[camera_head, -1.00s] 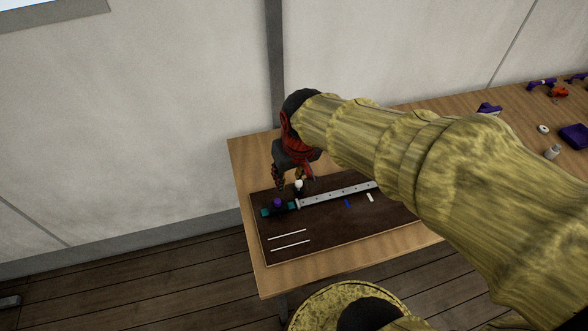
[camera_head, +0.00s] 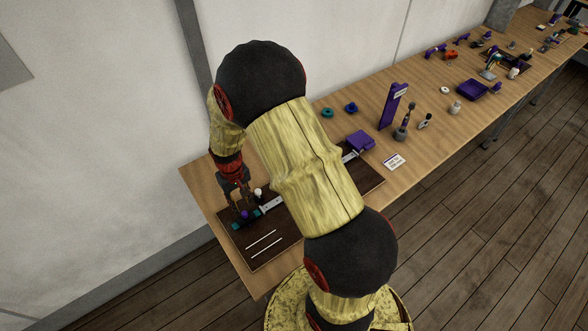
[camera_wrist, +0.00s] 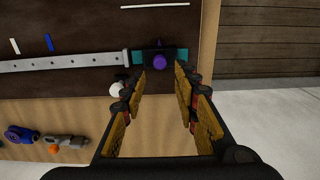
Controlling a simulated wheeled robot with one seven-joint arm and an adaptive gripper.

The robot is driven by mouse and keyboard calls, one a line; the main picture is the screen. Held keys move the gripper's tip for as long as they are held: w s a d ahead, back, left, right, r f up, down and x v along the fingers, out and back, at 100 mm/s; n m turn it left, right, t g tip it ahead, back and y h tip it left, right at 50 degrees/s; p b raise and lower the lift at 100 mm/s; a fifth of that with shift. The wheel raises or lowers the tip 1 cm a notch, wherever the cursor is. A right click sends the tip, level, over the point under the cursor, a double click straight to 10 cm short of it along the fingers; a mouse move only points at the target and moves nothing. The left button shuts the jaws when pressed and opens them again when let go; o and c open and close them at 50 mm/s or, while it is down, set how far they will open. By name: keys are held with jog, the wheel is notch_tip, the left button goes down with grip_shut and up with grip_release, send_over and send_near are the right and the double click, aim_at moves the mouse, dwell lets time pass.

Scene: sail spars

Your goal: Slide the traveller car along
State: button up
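The traveller car (camera_wrist: 154,45) is a dark block with a round purple knob (camera_wrist: 160,62). It sits at the teal end section (camera_wrist: 199,55) of a straight grey rail (camera_wrist: 62,63). In the head view the knob (camera_head: 245,214) shows at the rail's left end, on a dark board (camera_head: 237,241). My gripper (camera_wrist: 161,76) is open, with its fingertips on either side of the knob in the picture and gaps between. It also shows in the head view (camera_head: 239,207), above the car. I cannot tell whether the tips reach down to knob height.
A white ball (camera_wrist: 117,89) stands beside the rail, close to one finger. Blue (camera_wrist: 50,42) and white (camera_wrist: 15,46) marks lie along the rail. My arm covers the rail's middle in the head view. A purple upright (camera_head: 392,105) and small items stand farther right along the bench.

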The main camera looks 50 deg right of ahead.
aim_at(244, 213)
notch_tip(244, 213, down, 8)
jog(key=b, duration=0.5)
jog(key=shift+r, duration=0.1)
jog(key=shift+c, duration=0.2)
grip_shut()
